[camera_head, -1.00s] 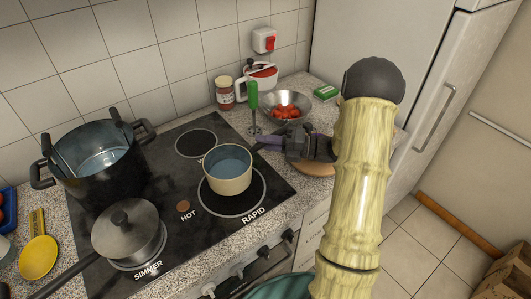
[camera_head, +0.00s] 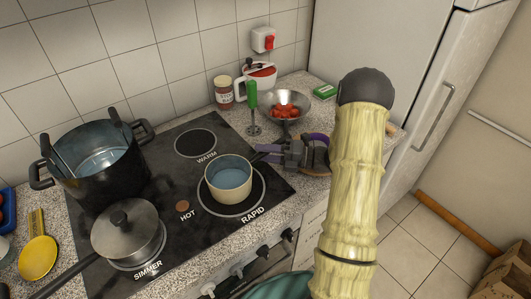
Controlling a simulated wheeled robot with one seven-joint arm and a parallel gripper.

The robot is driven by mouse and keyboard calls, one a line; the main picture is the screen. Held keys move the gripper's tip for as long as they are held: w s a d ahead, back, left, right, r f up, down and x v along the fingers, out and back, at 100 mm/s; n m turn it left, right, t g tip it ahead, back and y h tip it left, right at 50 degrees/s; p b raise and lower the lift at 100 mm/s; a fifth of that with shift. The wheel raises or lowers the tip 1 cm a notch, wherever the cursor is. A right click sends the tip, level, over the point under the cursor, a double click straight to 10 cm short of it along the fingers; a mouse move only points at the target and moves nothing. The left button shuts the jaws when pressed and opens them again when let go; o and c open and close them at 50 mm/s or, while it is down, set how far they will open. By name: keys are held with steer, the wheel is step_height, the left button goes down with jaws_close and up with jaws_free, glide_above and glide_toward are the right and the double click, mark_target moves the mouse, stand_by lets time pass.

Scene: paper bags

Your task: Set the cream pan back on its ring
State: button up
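The cream pan (camera_head: 227,186) stands upright on the ring marked RAPID (camera_head: 258,196), with blue-grey inside. Dark ring shows at its right and front. Its dark handle points right and up, toward my gripper (camera_head: 264,155). My gripper comes in from the right at handle height. Its two grey-purple fingers look spread, one on each side of the handle, so it seems open around it. Part of the handle is hidden by the fingers.
A big dark pot (camera_head: 98,168) and a lidded saucepan (camera_head: 127,235) stand left on the hob. The WARM ring (camera_head: 196,143) is bare. A green-handled tool (camera_head: 252,100), a jar (camera_head: 224,92) and a steel bowl of red pieces (camera_head: 286,105) stand behind my gripper.

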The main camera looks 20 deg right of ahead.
stand_by(0.3)
steer(key=shift+r+p, duration=0.25)
steer(key=shift+p, duration=0.05)
steer(key=b+v, duration=0.3)
steer(key=v, duration=0.9)
steer(key=shift+f, duration=0.1)
